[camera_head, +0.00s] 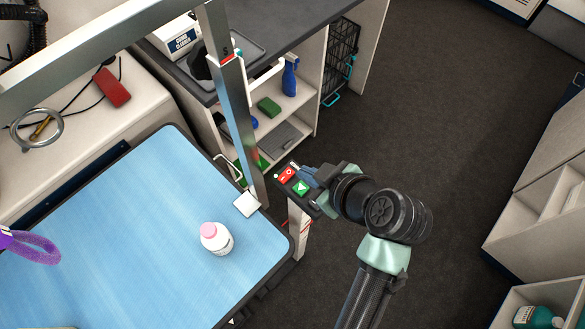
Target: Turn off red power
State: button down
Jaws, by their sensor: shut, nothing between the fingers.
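A small dark control box (291,187) stands on a post beside the blue table's corner. It has a red switch (286,175) with white marks and a green button (301,188) with a white triangle. My gripper (303,171) comes in from the right, with its blue-grey fingers shut and empty. Its fingertips are at the box's upper right edge, close to the red switch. I cannot tell whether they touch it. Part of the box's right side is hidden behind the gripper.
A metal upright (236,125) rises just left of the box. A white bottle with a pink cap (216,239) stands on the blue grooming table (130,235). Shelves (300,110) with a blue spray bottle (290,76) lie behind. The dark floor on the right is clear.

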send_over(286, 176)
jog(key=f, duration=0.4)
jog(key=s+f+p, duration=0.1)
jog(key=f, duration=0.1)
jog(key=shift+d, duration=0.4)
jog(key=shift+w+d+f, duration=0.1)
jog(key=shift+d+f, duration=0.05)
jog(key=shift+f, duration=0.45)
jog(key=shift+w+d+f, duration=0.1)
jog(key=shift+f, duration=0.45)
jog(key=shift+d+f, duration=0.1)
jog(key=shift+f, duration=0.6)
